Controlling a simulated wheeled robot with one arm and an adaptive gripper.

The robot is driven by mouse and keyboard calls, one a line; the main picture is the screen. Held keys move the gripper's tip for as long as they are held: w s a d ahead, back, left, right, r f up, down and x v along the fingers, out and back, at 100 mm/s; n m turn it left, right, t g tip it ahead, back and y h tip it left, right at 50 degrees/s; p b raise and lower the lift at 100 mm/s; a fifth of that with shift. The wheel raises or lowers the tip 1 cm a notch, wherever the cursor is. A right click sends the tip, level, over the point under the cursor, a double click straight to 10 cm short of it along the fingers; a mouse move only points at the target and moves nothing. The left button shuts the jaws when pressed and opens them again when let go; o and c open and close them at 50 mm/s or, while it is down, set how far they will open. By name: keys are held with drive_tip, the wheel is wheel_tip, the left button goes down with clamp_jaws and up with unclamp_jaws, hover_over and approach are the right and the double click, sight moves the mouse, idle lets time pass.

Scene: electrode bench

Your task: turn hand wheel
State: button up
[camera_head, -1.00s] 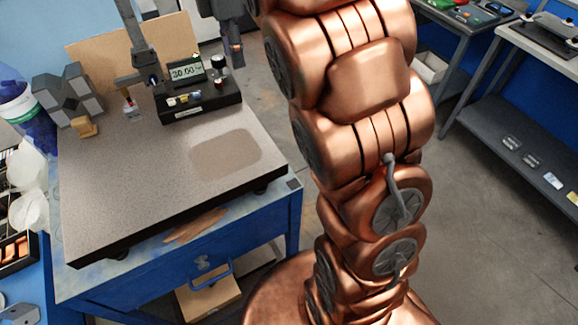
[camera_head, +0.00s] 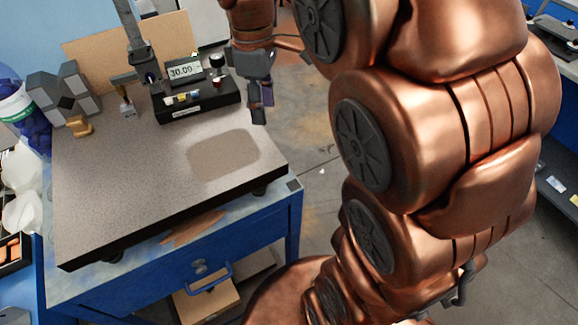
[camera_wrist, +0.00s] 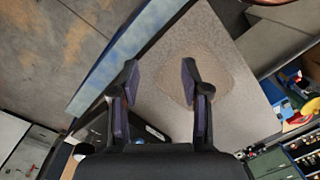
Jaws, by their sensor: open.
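No part is clearly recognisable as a hand wheel. A black instrument (camera_head: 196,100) with a lit display of about 30.00 and a round dark knob (camera_head: 217,61) stands at the back of the speckled surface plate (camera_head: 110,190). My gripper (camera_head: 258,116) hangs just right of the instrument, above the plate's right side, apart from both.
A grey stand column (camera_head: 133,35) with a clamp rises left of the instrument. Grey V-shaped blocks (camera_head: 62,98) and a small brass piece (camera_head: 79,126) sit at the plate's back left. The plate's front is clear. Bottles stand left of the bench.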

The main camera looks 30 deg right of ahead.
drive_tip(key=s+f+m+b, duration=0.1)
drive_tip(key=s+f+m, duration=0.4)
drive_tip(key=s, duration=0.6)
drive_tip(key=shift+a+f+m+b, duration=0.3)
drive_tip(key=shift+f, duration=0.55)
drive_tip(key=shift+w, duration=0.1)
drive_tip(key=s+f+m, duration=0.4)
drive_tip(key=s+f, duration=0.1)
drive_tip(key=s, duration=0.4)
drive_tip(key=shift+s+a+f+g, duration=0.2)
drive_tip(key=shift+s+a+g, duration=0.05)
drive_tip(key=shift+g, duration=0.15)
drive_tip(key=shift+c, duration=0.3)
idle(2.7)
